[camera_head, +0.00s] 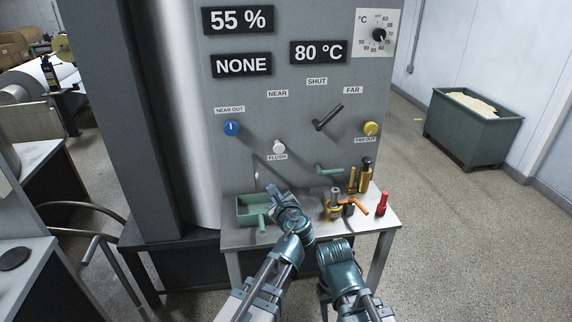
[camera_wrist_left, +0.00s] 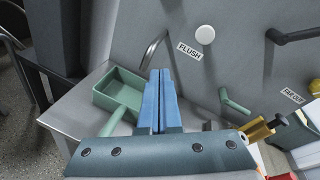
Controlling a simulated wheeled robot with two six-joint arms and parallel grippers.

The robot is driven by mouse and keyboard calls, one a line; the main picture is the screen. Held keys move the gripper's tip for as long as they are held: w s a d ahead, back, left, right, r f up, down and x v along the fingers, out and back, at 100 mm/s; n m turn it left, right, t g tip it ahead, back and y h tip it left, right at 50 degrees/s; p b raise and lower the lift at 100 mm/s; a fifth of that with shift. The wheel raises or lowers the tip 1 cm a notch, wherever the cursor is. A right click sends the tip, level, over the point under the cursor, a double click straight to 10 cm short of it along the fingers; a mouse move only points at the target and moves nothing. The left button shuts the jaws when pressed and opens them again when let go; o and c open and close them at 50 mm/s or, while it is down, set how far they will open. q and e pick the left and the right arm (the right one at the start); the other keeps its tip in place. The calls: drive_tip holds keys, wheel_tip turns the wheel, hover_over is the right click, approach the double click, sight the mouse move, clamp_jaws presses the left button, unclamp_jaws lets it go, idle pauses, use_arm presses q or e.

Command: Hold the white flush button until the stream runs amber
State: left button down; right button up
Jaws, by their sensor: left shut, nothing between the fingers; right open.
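The white flush button (camera_head: 279,147) is on the grey panel above the FLUSH label. It also shows in the left wrist view (camera_wrist_left: 205,35). My left gripper (camera_head: 273,190) is shut and empty, below the button and apart from it. Its blue fingers (camera_wrist_left: 160,75) are together in the left wrist view. A thin curved metal spout (camera_wrist_left: 151,48) comes from the panel above a green tray (camera_wrist_left: 103,97). I see no stream at the spout. My right arm shows in the head view, but its gripper cannot be made out.
A lever (camera_head: 328,117), a blue knob (camera_head: 231,128) and a yellow knob (camera_head: 370,129) are on the panel. Displays read 55 %, NONE and 80 °C. A green handle (camera_head: 328,169), brass pieces (camera_head: 333,208), an orange tool (camera_head: 356,206) and a red item (camera_head: 382,205) are near the right.

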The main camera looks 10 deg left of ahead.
use_arm(q)
drive_tip(key=d+r+m+t, duration=0.1)
drive_tip(key=m, duration=0.1)
drive_tip(key=w+d+r+m+t+h, duration=0.1)
drive_tip(key=m, duration=0.2)
drive_tip(key=w+d+m+t+h+b, duration=0.1)
drive_tip(key=d+m, duration=0.1)
drive_tip(key=shift+w+d+r+m, duration=0.1)
drive_tip(key=shift+w+r+m, duration=0.1)
drive_tip(key=shift+r+m, duration=0.2)
use_arm(e)
drive_tip(key=shift+s+d+f, duration=0.35)
drive_tip(key=shift+d+f, duration=0.2)
drive_tip(key=shift+f, duration=0.2)
use_arm(q)
drive_tip(key=shift+w, duration=0.1)
